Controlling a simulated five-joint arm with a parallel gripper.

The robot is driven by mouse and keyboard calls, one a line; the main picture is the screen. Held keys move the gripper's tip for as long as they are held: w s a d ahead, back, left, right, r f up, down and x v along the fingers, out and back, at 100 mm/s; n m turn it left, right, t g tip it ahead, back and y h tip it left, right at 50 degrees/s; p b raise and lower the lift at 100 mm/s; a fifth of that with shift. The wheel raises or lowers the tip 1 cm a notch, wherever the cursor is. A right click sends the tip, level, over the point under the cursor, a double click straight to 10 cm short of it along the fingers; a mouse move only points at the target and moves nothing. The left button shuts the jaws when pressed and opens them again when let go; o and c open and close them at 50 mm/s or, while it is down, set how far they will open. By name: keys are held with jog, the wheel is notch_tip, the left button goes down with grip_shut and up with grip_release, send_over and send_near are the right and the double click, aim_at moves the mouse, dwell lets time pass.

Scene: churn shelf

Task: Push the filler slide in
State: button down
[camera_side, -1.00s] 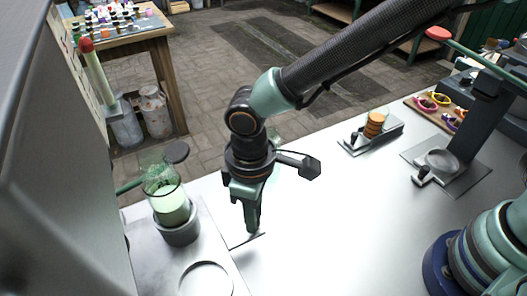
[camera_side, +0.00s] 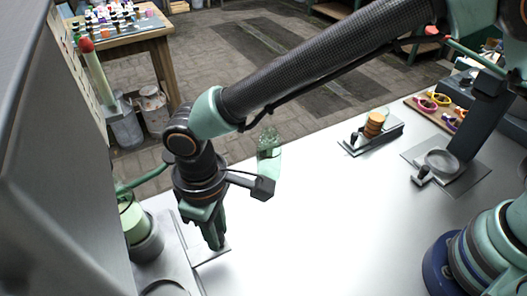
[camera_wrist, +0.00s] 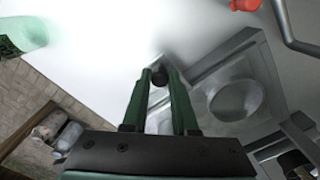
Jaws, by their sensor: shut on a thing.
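The filler slide (camera_side: 178,264) is a light grey plate at the lower left of the side view, beside the large grey housing (camera_side: 60,200). A grey cup on it holds a jar of pale green stuff (camera_side: 132,222), now partly cut off by the housing. A round ring or recess sits nearer the camera on the plate. My gripper (camera_side: 216,245) points down at the plate's right edge.
A green glass bottle (camera_side: 268,145) stands behind my gripper at the table's back edge. A small slide with an orange stack (camera_side: 373,125) and a press-like stand (camera_side: 445,165) are at the right. The white tabletop (camera_side: 320,220) between is clear.

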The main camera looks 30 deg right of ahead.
jog(key=c, duration=0.7)
grip_release()
jog(key=shift+a, duration=0.3)
jog(key=shift+d, duration=0.1)
jog(key=shift+r, duration=0.15)
notch_tip(320, 180, up, 12)
jog(key=shift+f, duration=0.1)
